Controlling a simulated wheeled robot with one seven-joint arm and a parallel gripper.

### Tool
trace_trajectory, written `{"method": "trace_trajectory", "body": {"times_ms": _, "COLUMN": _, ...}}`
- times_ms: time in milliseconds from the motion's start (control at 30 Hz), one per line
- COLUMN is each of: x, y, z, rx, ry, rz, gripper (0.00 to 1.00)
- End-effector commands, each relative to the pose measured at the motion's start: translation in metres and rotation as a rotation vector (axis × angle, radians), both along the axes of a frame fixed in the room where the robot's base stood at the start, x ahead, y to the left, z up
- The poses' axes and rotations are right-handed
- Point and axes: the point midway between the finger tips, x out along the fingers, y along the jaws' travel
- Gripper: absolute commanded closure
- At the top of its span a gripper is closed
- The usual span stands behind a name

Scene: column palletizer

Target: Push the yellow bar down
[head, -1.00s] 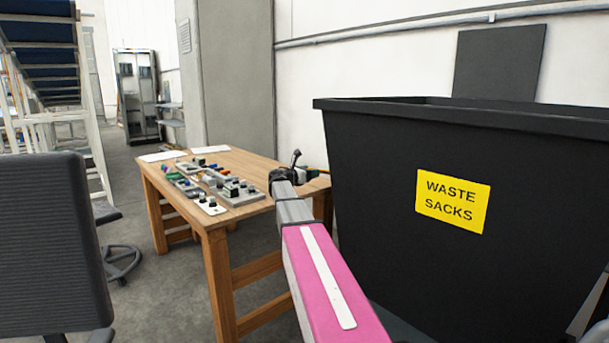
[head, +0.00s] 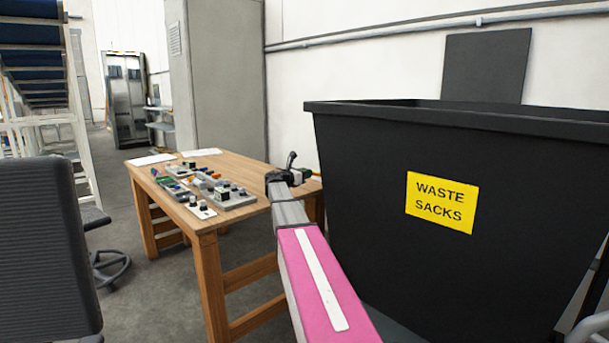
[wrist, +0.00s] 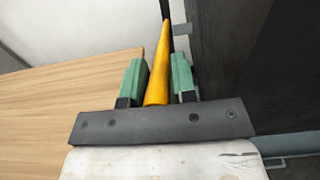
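In the wrist view the yellow bar (wrist: 157,62) is a long, tapering orange-yellow rod. It runs from the gripper's palm away past the fingertips. My gripper (wrist: 158,65) has green finger pads on either side of the bar, with a narrow gap seeming to show on each side. I cannot tell whether either pad touches it. In the head view my gripper (head: 296,165) is a small dark shape by the right end of the table, in front of the bin's left edge. I cannot make out the bar clearly there.
A wooden table (head: 225,163) holds grey control panels (head: 225,194) and papers. A large black waste sacks bin (head: 400,260) stands close on the right of my arm. A dark chair (head: 45,240) is at the left. Open floor lies between chair and table.

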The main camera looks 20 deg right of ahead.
Motion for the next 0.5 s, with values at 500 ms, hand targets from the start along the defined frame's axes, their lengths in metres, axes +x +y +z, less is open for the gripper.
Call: {"method": "trace_trajectory", "body": {"times_ms": 500, "x": 0.0047, "y": -0.0078, "z": -0.0031, "rx": 0.0, "ry": -0.001, "rz": -0.005, "gripper": 0.92}}
